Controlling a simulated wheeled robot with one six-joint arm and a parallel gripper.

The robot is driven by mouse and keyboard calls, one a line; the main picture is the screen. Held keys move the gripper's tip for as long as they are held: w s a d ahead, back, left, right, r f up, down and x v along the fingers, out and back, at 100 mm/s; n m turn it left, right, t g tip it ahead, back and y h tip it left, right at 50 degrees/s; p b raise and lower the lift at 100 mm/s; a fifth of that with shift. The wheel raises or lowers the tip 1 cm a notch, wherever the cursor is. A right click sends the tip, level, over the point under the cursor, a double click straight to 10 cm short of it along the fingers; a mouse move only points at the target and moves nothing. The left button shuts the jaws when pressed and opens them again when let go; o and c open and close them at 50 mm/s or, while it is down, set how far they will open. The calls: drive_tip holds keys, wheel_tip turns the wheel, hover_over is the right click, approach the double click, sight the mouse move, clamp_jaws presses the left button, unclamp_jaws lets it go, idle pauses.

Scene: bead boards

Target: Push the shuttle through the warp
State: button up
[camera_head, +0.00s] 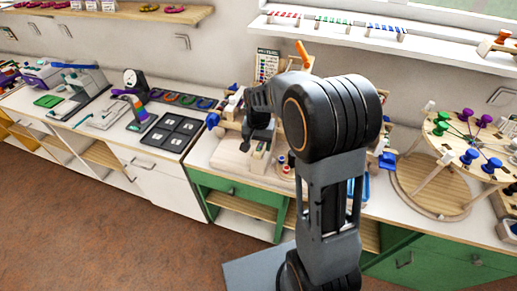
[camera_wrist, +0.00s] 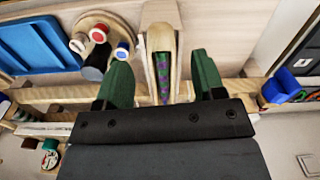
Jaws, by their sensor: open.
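The shuttle (camera_wrist: 162,14) is a pale wooden boat shape with purple and green yarn in its slot. In the wrist view it lies between the two green fingers of my gripper (camera_wrist: 160,64). The fingers stand apart, with a visible gap on each side of the shuttle. In the head view my gripper (camera_head: 258,138) points down over the wooden work area, left of my arm. A wooden bar (camera_wrist: 62,93) with a blue knob (camera_wrist: 283,82) at its right end crosses the wrist view behind the fingers. The warp threads cannot be made out; my arm hides much of the loom.
A round wooden tray (camera_wrist: 90,22) holds several spools beside a blue tray (camera_wrist: 38,45). In the head view a pegged wooden wheel (camera_head: 468,140) stands to the right. A black panel board (camera_head: 170,132) lies on the left counter. Bare floor (camera_head: 100,235) is in front.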

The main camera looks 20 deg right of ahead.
sight(258, 151)
drive_tip(key=shift+f, duration=1.7)
